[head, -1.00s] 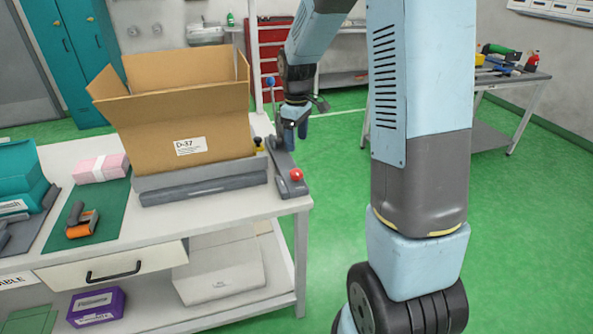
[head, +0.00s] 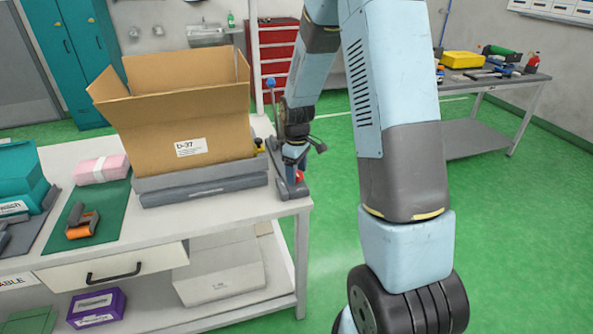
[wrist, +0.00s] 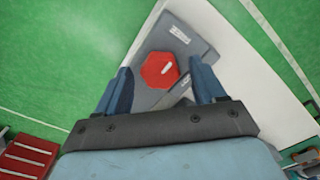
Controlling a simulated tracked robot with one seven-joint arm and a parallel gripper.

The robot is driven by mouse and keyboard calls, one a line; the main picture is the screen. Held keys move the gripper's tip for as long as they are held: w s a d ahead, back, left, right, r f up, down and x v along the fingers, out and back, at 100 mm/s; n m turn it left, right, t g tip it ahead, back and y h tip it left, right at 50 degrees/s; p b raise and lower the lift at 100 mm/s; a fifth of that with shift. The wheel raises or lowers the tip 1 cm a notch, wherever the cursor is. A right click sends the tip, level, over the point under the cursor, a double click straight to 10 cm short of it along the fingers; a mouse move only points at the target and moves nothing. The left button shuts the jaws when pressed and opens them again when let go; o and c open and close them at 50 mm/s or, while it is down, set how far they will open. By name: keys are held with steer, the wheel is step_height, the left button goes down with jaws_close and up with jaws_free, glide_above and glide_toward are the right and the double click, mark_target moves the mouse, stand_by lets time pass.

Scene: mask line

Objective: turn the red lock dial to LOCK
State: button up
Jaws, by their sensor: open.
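An open cardboard box (head: 190,125) stands on a grey base (head: 205,188) left of the dial. The white table (head: 225,215) ends just right of the dial; green floor lies beyond.

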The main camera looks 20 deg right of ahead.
steer(key=shift+c, duration=0.4)
steer(key=c, duration=1)
steer(key=shift+o, duration=0.2)
steer(key=shift+m, duration=0.4)
steer(key=m, duration=0.3)
steer(key=shift+m, duration=0.4)
steer(key=m, duration=1.3)
steer(key=shift+m, duration=0.3)
